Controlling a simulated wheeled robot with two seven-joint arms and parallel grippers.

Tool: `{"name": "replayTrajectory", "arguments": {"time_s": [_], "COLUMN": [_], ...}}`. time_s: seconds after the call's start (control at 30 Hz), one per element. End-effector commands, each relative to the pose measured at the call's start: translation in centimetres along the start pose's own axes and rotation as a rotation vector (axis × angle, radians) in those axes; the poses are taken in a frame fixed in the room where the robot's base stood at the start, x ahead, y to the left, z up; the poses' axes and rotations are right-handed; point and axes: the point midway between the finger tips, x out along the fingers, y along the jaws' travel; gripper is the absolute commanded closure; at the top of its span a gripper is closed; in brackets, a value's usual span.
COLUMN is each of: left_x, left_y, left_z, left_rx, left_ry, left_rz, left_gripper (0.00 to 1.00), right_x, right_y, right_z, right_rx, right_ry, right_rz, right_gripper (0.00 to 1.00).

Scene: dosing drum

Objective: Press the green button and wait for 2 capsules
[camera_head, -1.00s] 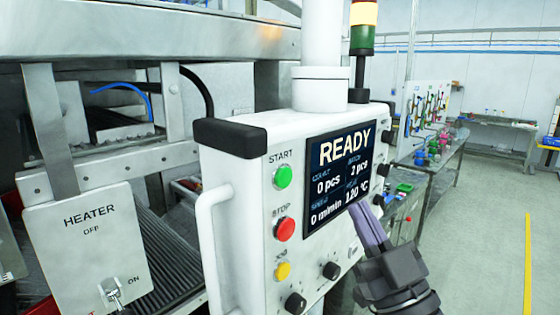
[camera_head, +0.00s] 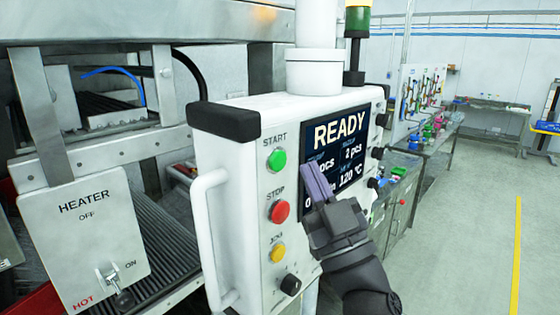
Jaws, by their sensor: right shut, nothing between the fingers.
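The green START button (camera_head: 276,159) is on the white control panel (camera_head: 240,185), at the top of a column of buttons. The panel's screen (camera_head: 345,135) reads READY, with 2 pcs and 120 °C; the counter at its left is partly hidden by my gripper. My right gripper (camera_head: 309,168) is shut and empty. In the picture its fingertips lie over the left part of the screen, to the right of the green button and apart from it. No capsules are visible. My left gripper is not in view.
Below the green button are the red STOP button (camera_head: 279,211), the yellow JOG button (camera_head: 278,253) and a black knob (camera_head: 290,285). A white handle (camera_head: 208,240) runs down the panel's left side. A HEATER box (camera_head: 85,240) with a switch stands at left.

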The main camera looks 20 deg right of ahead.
Motion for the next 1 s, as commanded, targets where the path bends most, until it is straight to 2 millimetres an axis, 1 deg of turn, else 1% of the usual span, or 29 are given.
{"name": "replayTrajectory", "arguments": {"time_s": [0.13, 0.3, 1.0], "left_x": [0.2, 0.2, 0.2], "left_y": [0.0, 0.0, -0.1], "left_z": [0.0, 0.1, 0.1], "left_rx": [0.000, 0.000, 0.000], "left_ry": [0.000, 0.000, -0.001], "left_rz": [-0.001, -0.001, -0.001], "left_gripper": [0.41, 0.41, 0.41], "right_x": [1.0, 1.5, 1.5], "right_y": [-0.7, -1.1, -1.2], "right_z": [0.8, 1.1, 1.1], "right_rx": [0.002, 0.001, 0.001], "right_ry": [0.000, 0.000, 0.000], "right_rz": [0.001, -0.001, -0.001], "right_gripper": [1.00, 1.00, 1.00]}}
